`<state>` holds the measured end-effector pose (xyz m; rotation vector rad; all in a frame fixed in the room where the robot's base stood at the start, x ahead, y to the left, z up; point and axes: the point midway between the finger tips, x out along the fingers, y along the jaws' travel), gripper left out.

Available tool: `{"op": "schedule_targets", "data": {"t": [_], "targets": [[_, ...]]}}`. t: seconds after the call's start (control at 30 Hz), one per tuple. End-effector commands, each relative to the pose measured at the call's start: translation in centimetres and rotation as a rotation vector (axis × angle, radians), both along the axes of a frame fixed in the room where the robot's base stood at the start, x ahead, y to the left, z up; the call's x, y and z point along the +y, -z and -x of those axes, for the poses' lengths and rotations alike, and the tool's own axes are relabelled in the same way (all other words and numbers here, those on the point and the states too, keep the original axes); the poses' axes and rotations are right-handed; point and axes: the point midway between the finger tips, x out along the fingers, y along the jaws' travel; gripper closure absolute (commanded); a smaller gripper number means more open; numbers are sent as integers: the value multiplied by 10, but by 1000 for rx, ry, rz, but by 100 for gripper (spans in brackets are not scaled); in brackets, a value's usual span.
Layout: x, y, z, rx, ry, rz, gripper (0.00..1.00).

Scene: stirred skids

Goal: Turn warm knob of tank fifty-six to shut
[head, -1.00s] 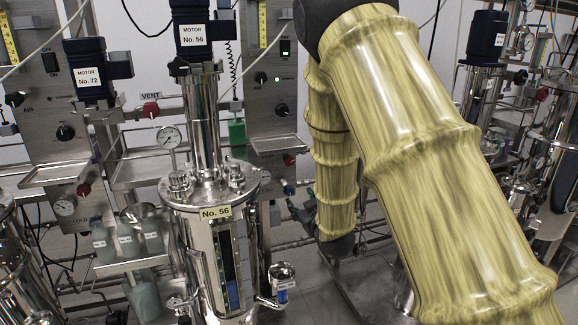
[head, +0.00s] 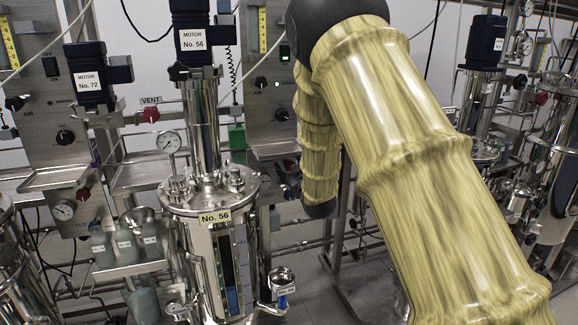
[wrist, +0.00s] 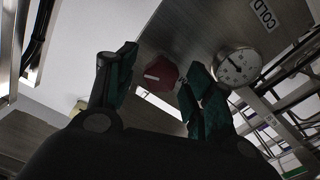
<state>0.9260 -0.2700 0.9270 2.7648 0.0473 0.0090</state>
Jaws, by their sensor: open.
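Tank fifty-six (head: 205,245) stands in the middle of the head view, with a yellow "No. 56" label on its rim. In the wrist view a red knob (wrist: 160,74) with a pale mark on it sits on a metal panel, near a round dial gauge (wrist: 238,66) and a "COLD" label (wrist: 264,13). The knob's own label is not readable. My gripper (wrist: 162,62) is open, one finger on either side of the knob in the picture. I cannot tell whether the fingers touch it.
The tank's panel (head: 262,105) stands behind it, partly covered by my arm. A neighbouring panel at left has its own red knob (head: 83,194) and gauge (head: 63,211). A metal shelf (head: 275,150) juts from the tank's panel. Pipes run low behind the tank.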

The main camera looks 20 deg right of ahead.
Motion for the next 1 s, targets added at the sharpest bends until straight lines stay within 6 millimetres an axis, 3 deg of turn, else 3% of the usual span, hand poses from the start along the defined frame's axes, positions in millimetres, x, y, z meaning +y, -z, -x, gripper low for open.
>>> {"op": "schedule_targets", "data": {"t": [0.2, 0.5, 0.77, 1.0], "targets": [[0, 0, -14, 0, 0, 0, 48], [0, 0, -16, 0, 0, 0, 48], [0, 0, -15, 0, 0, 0, 93], [0, 0, -15, 0, 0, -10, 94]]}}
